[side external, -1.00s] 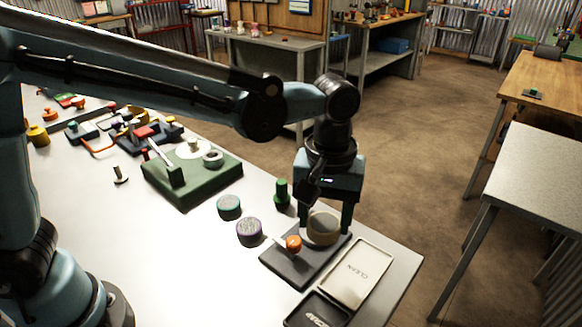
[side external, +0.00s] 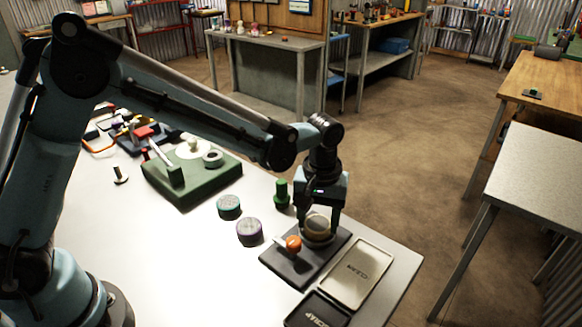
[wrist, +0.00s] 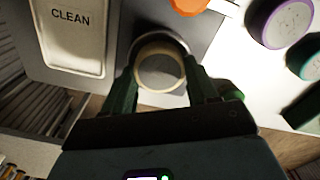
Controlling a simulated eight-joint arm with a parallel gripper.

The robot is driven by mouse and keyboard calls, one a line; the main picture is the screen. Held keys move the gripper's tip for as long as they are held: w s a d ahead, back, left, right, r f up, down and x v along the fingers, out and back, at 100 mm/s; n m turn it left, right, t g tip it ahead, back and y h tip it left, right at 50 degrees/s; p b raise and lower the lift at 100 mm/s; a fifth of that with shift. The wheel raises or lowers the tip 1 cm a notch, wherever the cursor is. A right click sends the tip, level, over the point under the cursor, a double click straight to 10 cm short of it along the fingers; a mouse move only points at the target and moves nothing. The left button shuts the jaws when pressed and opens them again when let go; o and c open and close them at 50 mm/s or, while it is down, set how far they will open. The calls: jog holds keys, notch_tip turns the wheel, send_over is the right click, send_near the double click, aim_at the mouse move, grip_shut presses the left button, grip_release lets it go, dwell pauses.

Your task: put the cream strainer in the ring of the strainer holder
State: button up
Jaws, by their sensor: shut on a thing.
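The cream strainer (side external: 317,224) is a short round piece with a cream rim and a grey middle; it also shows in the wrist view (wrist: 160,71). My gripper (side external: 319,222) points down with its green fingers shut on the strainer's two sides. The strainer holder (side external: 285,268) is a dark flat base near the table's front corner. Its pale ring (wrist: 150,33) shows as an arc around the far side of the strainer. The strainer is over or in the ring; its lower edge is partly hidden, so I cannot tell how deep it sits.
An orange knob with a pale handle (side external: 293,244) is close by on the dark base. A CLEAN tray (side external: 357,274) and a black tray (side external: 318,312) lie in front. Purple (side external: 249,232) and teal (side external: 229,207) round pieces and a green knobbed piece (side external: 282,194) stand nearby.

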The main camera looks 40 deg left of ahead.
aim_at(318, 222)
jog(key=shift+f, duration=0.1)
jog(key=o, duration=1.1)
notch_tip(318, 222, up, 12)
jog(key=s+a+m+t, duration=0.1)
jog(key=s+a+t, duration=0.1)
jog(key=s+a, duration=0.2)
jog(key=s+a+m+t, duration=0.2)
jog(key=s+a, duration=0.3)
jog(key=a, duration=0.1)
jog(key=s+a+m+t, duration=0.2)
jog(key=s+a+t, duration=0.1)
jog(key=s+a, duration=0.1)
jog(key=shift+s+a+f, duration=0.2)
jog(key=shift+a+f, duration=0.2)
jog(key=shift+a, duration=0.05)
